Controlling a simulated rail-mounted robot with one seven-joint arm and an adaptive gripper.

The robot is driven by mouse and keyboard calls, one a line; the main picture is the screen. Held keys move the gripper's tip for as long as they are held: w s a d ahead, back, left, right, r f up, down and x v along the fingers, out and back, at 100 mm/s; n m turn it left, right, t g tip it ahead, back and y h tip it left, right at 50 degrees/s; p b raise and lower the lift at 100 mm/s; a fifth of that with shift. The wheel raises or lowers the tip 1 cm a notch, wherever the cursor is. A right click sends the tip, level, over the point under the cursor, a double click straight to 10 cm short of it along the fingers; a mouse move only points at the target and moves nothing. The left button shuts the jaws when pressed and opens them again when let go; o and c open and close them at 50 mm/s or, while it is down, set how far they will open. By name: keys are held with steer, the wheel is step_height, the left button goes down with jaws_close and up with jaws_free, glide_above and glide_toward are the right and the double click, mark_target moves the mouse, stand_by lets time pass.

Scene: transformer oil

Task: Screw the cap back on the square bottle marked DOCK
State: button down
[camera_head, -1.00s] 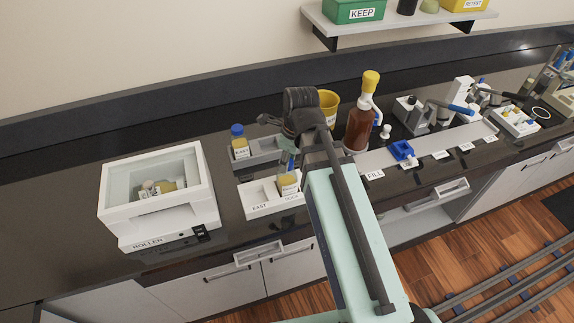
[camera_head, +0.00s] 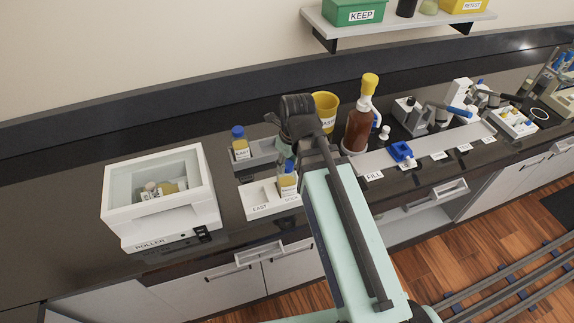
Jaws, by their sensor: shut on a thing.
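The square bottle (camera_head: 288,184) with amber liquid stands in the right part of the white tray (camera_head: 259,209), above the DOCK marking. Blue (camera_head: 289,167) shows at the top of this bottle, under my gripper (camera_head: 287,158). My gripper is shut on the blue cap, directly over the bottle. The arm hides part of the grip, so I cannot tell how far the cap sits on the neck. A second square bottle (camera_head: 241,151) with a blue cap stands in the grey rack (camera_head: 263,158) behind.
The white ROLLER box (camera_head: 160,200) stands at left. A yellow cup (camera_head: 325,108) and a brown dispenser bottle (camera_head: 361,125) stand just right of my gripper. A blue holder (camera_head: 401,151) sits on the FILL strip. A shelf (camera_head: 400,22) with bins hangs above.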

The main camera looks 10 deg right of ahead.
steer(key=m, duration=0.2)
steer(key=shift+m, duration=0.3)
steer(key=c, duration=0.6)
jaws_free()
